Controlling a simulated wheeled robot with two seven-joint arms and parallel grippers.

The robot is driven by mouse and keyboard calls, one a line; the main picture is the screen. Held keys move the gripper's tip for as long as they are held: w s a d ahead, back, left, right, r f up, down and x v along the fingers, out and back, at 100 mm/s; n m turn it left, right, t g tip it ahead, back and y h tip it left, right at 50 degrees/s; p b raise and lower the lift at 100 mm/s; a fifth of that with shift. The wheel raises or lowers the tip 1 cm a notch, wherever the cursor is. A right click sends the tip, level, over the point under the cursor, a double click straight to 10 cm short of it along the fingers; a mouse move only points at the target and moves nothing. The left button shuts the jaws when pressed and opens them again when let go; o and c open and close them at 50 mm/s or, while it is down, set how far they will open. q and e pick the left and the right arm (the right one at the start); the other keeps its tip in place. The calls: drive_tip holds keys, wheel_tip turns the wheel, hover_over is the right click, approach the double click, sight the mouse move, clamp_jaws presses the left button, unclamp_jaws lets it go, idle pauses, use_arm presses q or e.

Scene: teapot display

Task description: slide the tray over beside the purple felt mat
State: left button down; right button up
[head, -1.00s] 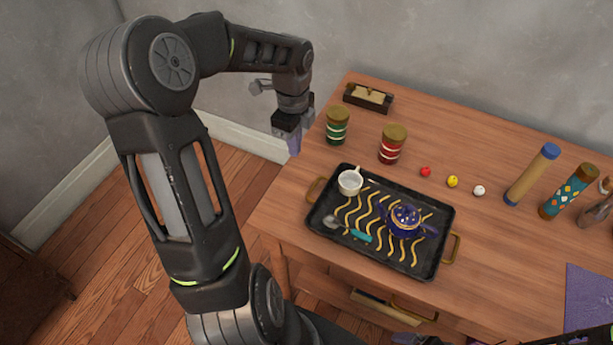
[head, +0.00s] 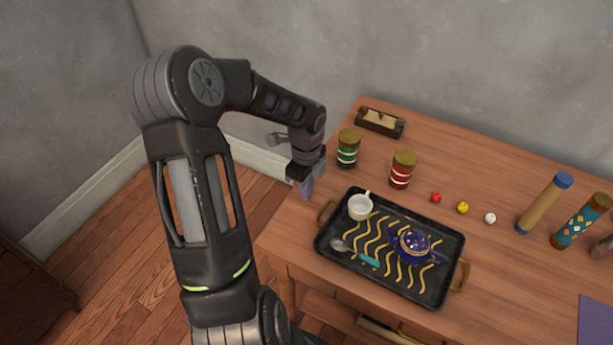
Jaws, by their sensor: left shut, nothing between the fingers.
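The black tray (head: 440,295) with yellow wavy stripes and brass handles lies on the wooden table near its front edge. On it are a white cup (head: 360,207), a blue teapot (head: 413,246), a spoon (head: 340,245) and a small teal item (head: 369,261). The purple felt mat (head: 594,325) shows only partly at the lower right corner, well to the right of the tray. My left gripper (head: 307,192) is shut and empty, pointing down by the table's left edge, just left of the tray's left handle and apart from it. My right gripper is not in view.
Behind the tray stand a green jar (head: 348,150) and a red jar (head: 402,170). Red (head: 436,197), yellow (head: 463,208) and white (head: 490,218) balls sit right of them. A tan tube (head: 544,204) and a patterned tube (head: 581,222) are further right. Table between tray and mat looks clear.

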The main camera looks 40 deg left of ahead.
sight(319, 208)
use_arm(q)
drive_tip(key=shift+d+f, duration=0.15)
drive_tip(key=shift+f, duration=0.75)
drive_tip(key=shift+w+d+r+p, duration=0.15)
drive_tip(key=shift+w+d, duration=0.1)
drive_tip(key=shift+d, duration=0.7)
drive_tip(key=shift+w+d+p, duration=0.15)
drive_tip(key=shift+w+d, duration=0.05)
drive_tip(key=shift+d, duration=0.7)
drive_tip(key=w+d+b, duration=0.1)
drive_tip(key=d+b, duration=0.1)
drive_tip(key=d, duration=0.5)
drive_tip(key=w+d+b, duration=0.2)
drive_tip(key=d, duration=0.6)
drive_tip(key=w+d+b, duration=0.2)
drive_tip(key=d, duration=0.6)
drive_tip(key=shift+w+d, duration=0.1)
drive_tip(key=shift+d, duration=0.55)
drive_tip(key=shift+a, duration=0.15)
